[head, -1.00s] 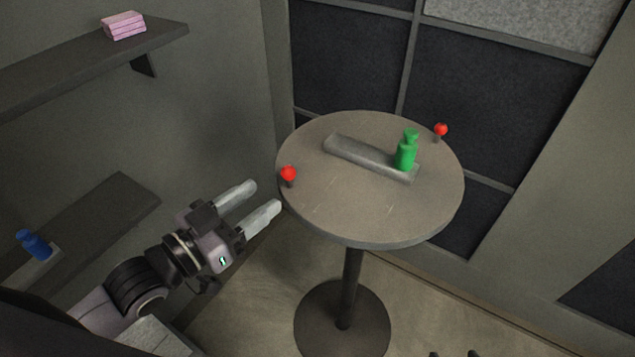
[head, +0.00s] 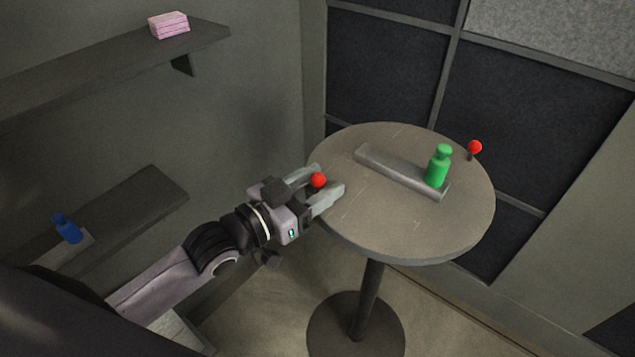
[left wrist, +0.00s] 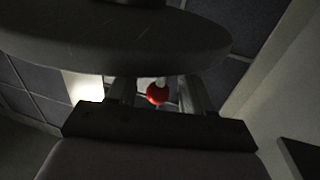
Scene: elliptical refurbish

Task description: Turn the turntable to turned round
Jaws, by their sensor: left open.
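The turntable (head: 385,228) is a round grey top on a dark pedestal. A red knob (head: 318,180) stands at its left edge and another red knob (head: 474,147) at its far right edge. A grey bar (head: 380,168) lies across the top with a green bottle (head: 438,166) upright at its right end. My left gripper (head: 328,181) is open at the left edge, its fingers on either side of the near red knob. In the left wrist view the red knob (left wrist: 157,93) shows between the fingers, below the tabletop's edge in the picture. My right gripper is not in view.
At left, an upper shelf (head: 110,62) holds a pink stack (head: 169,25). A panelled wall (head: 390,75) stands close behind the turntable. Floor is open around the pedestal.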

